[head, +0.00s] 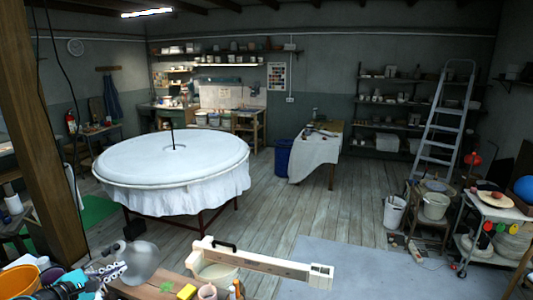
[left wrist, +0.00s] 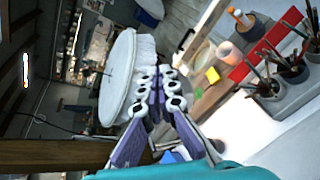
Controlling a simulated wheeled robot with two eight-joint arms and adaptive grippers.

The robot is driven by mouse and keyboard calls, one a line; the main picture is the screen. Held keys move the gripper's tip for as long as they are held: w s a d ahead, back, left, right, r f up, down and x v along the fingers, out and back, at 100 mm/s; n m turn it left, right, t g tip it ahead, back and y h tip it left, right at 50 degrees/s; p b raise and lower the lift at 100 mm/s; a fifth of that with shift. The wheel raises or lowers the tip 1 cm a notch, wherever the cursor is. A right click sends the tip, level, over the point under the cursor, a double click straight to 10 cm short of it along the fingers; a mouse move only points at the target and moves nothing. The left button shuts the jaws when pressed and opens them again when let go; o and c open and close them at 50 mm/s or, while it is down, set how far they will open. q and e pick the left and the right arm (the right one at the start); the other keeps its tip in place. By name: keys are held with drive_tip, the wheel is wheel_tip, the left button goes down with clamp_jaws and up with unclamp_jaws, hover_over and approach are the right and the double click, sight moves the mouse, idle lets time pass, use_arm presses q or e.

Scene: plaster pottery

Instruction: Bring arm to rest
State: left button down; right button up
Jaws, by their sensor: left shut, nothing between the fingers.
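My left gripper (head: 118,271) is at the lower left of the head view, over the near workbench. In the left wrist view its fingers (left wrist: 168,80) come together, shut and empty. A grey rounded object (head: 142,261) shows right beside the gripper in the head view; I cannot tell if they touch. My right gripper is in neither view.
Tool pots (left wrist: 275,95) show in the left wrist view. A round white-covered table (head: 172,160) stands beyond. Floor at centre is clear.

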use_arm(q)
drive_tip(key=s+d+f+m+g+b, duration=0.25)
drive_tip(key=d+f+m+b, duration=0.2)
drive_tip(key=d+f, duration=0.35)
drive_tip(key=s+d+f+m+g+b, duration=0.2)
drive_tip(key=s+d+f+m+b, duration=0.25)
drive_tip(key=d, duration=0.55)
drive_tip(key=s+d+f+m+g+y+b, duration=0.1)
drive_tip(key=s+d+f+m+b, duration=0.3)
drive_tip(key=s+f+m, duration=0.2)
drive_tip(key=s+d+f+m+g+y+b, duration=0.1)
drive_tip(key=s+d+f+m+b, duration=0.3)
drive_tip(key=f+m, duration=0.4)
drive_tip(key=shift+s+d+f+m+y+b, duration=0.3)
drive_tip(key=shift+s+f+y+b, duration=0.35)
drive_tip(key=shift+s, duration=0.25)
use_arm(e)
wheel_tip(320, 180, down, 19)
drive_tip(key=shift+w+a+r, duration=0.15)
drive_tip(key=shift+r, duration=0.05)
use_arm(q)
drive_tip(key=shift+r, duration=0.1)
